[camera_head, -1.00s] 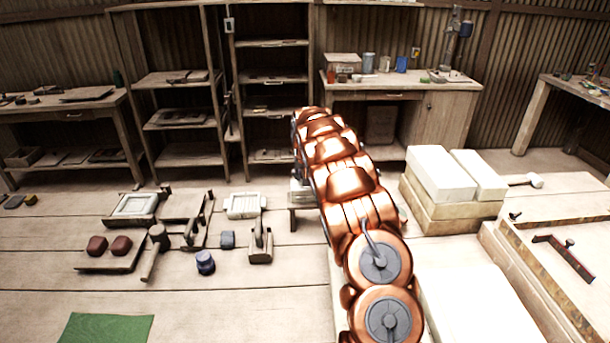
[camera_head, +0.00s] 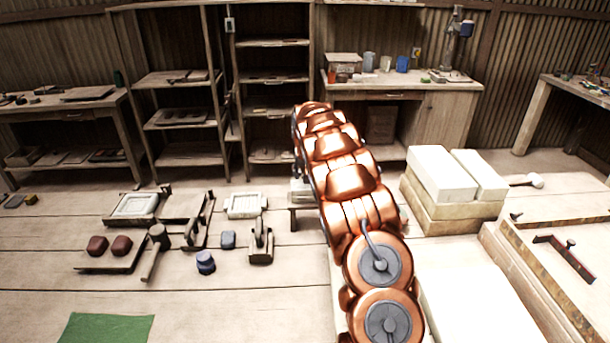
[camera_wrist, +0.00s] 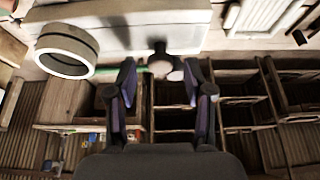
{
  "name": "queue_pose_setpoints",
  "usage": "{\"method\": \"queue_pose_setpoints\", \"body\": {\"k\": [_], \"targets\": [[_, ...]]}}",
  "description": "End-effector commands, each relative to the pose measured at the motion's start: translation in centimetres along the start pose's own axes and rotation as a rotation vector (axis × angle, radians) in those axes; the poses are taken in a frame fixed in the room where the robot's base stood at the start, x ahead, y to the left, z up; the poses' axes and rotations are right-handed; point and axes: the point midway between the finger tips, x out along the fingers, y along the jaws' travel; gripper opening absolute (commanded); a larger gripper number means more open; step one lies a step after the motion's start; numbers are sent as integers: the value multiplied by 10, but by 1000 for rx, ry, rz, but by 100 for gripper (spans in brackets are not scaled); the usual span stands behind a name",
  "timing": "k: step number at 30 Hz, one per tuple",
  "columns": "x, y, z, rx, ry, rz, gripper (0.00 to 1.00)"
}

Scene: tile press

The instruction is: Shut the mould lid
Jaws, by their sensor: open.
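The mould (camera_head: 135,205), a pale tray in a dark frame, sits on the floorboards at the left in the head view. In the wrist view, which looks upside down, my gripper (camera_wrist: 160,90) is open and empty. A round knob (camera_wrist: 160,62) shows beyond and between its fingers; I cannot tell its distance. A pale framed piece at the upper right (camera_wrist: 262,15) may be the mould. My arm hides the gripper in the head view.
Pale blocks (camera_head: 440,175) stand right of my arm. A white ring (camera_wrist: 68,50) is near my gripper. Front floor is mostly clear.

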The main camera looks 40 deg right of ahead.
Motion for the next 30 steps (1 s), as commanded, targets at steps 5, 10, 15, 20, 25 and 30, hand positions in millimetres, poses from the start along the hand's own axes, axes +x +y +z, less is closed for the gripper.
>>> {"method": "queue_pose_setpoints", "body": {"k": [5, 10, 15, 20, 25, 30], "targets": [[-27, -1, 0, -2, 2, 0, 52], [-55, -2, -2, -2, 5, -1, 52], [-83, -2, -2, -3, 7, -1, 52], [-99, -2, -1, -2, 4, -2, 52], [-102, -1, 0, -2, 2, -1, 52], [-102, -1, 0, -2, 2, -1, 52]]}}
